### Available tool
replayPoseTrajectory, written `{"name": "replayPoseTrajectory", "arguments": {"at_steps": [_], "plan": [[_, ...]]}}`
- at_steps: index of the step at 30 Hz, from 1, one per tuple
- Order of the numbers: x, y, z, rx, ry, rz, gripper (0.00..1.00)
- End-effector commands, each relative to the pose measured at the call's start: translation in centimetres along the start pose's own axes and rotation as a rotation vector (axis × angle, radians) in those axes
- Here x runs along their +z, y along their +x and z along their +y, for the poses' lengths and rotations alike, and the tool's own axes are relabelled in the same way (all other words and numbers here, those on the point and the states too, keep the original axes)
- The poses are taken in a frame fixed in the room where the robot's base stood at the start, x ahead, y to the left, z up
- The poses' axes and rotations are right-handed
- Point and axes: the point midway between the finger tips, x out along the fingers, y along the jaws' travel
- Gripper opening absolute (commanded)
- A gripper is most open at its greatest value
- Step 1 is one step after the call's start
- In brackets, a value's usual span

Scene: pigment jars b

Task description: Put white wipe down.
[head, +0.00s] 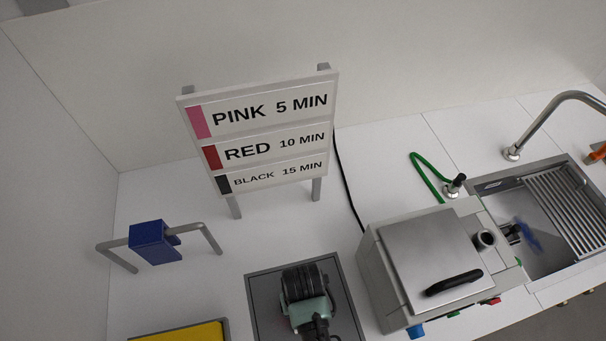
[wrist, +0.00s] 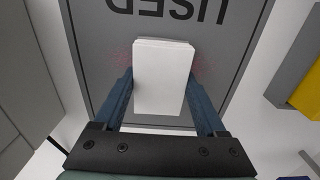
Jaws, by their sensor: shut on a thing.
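The white wipe (wrist: 163,77) is a white block-like pad between the two blue fingers of my gripper (wrist: 161,82) in the wrist view. My gripper is shut on it. Below it is a grey tray (wrist: 95,42) marked "USED", which reads upside down there. I cannot tell whether the wipe touches the tray floor. Faint pink specks show on the tray on both sides of the wipe. In the head view my arm's end covers the middle of the grey tray (head: 262,307) and hides the wipe.
A yellow-floored tray (head: 185,333) lies left of the grey one. A blue block (head: 153,242) sits on a bent metal rail behind it. A timing sign (head: 262,131) stands at the back. A metal lidded box (head: 440,265) is close on the right, with a sink (head: 530,235) beyond.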

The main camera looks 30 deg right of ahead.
Motion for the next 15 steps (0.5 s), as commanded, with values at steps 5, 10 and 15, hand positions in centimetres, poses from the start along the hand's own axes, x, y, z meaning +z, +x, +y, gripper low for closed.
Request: {"name": "replayPoseTrajectory", "arguments": {"at_steps": [5, 10, 15], "plan": [[-0.1, -2.5, 0.0, 0.0, 0.0, 0.005, 0.12], [-0.2, -5.7, 0.0, 0.0, 0.001, 0.006, 0.12], [-0.1, -8.3, 0.0, 0.0, 0.001, 0.003, 0.12]]}}
